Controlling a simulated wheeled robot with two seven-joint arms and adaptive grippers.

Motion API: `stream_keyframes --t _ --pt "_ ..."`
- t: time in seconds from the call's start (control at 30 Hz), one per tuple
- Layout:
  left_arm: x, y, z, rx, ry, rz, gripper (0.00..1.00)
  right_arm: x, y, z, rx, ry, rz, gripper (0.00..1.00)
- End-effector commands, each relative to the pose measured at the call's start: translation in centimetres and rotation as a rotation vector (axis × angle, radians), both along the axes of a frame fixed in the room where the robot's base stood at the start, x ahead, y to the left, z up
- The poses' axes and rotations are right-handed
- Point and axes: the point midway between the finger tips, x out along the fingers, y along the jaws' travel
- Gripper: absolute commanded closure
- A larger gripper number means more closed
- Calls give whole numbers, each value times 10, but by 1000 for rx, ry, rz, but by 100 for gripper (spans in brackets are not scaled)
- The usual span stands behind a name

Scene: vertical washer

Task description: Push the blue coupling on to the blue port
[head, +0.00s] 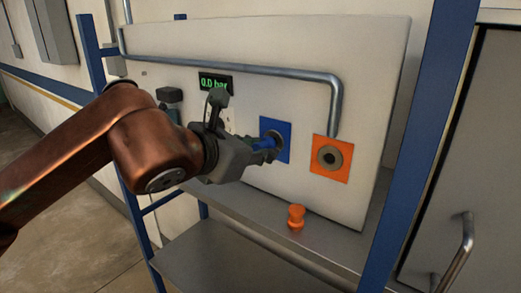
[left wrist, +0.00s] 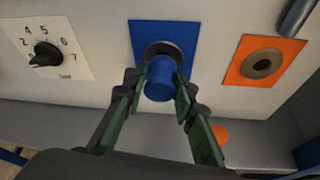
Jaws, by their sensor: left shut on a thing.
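The blue coupling (left wrist: 160,80) is a blue cylinder held between the fingers of my left gripper (left wrist: 159,92), which is shut on it. In the head view, my left gripper (head: 268,145) is in front of the blue port (head: 283,131), a blue square plate on the white panel. In the left wrist view, the blue port plate (left wrist: 178,35) has a grey ring, and the coupling covers the ring's lower part. I cannot tell whether the coupling touches the ring. My right gripper is not in view.
An orange port (head: 345,174) is right of the blue one. An orange coupling (head: 296,216) stands on the grey shelf (head: 255,221). A black dial (left wrist: 46,54) is on the panel's left. A display (head: 215,82) reads 0.0 bar. A metal pipe (head: 245,67) crosses the panel above.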

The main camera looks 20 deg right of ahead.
Motion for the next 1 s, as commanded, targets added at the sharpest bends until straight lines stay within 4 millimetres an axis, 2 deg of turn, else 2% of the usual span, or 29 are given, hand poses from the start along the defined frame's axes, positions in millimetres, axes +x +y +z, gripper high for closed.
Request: stream_keyframes --t 0.8,0.83,1.0 --pt "7 -9 1 -1 -1 0 96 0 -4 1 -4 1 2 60" --pt "7 -9 1 -1 -1 0 74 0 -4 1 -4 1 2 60" --pt "7 -9 0 -1 -1 0 62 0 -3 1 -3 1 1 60"
